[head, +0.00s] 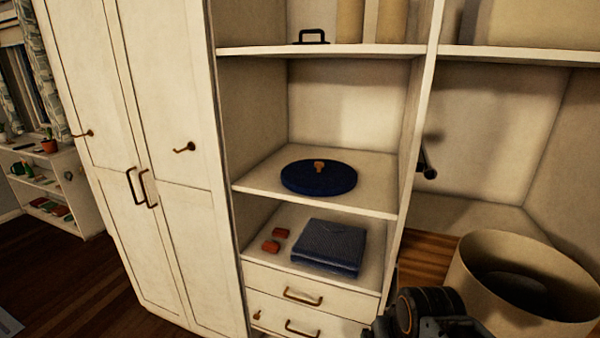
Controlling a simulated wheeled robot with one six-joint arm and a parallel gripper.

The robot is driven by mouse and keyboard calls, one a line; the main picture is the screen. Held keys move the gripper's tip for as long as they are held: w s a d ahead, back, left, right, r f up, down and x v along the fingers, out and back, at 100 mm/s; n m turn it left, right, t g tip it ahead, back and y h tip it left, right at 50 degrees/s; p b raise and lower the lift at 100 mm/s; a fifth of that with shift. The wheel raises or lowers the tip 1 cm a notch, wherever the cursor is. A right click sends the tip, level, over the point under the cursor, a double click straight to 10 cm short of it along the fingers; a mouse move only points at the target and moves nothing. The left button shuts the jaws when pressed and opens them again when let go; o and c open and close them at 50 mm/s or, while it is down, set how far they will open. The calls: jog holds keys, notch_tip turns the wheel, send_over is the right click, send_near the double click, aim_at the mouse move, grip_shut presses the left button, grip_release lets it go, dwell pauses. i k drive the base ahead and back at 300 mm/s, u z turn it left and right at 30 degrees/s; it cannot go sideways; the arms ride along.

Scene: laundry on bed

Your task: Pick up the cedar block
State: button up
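Two small reddish-brown blocks lie on the lower shelf of the open cabinet in the head view. One block (280,233) is farther back, and the other block (271,246) is nearer the front edge. They lie close together but apart, left of a folded blue cloth item. Either could be the cedar block; I cannot tell which. A dark part of my arm shows at the bottom right, well to the right of the blocks. My gripper's fingers are not visible.
The folded blue item (330,246) sits right beside the blocks. A round blue lid-like thing (319,177) rests on the shelf above. Drawers (310,297) are below. A large beige round container (489,285) stands at right. Closed wardrobe doors (130,170) are at left.

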aim_at(271, 246)
jog(key=u, duration=2.15)
jog(key=i, duration=2.5)
jog(key=z, duration=3.35)
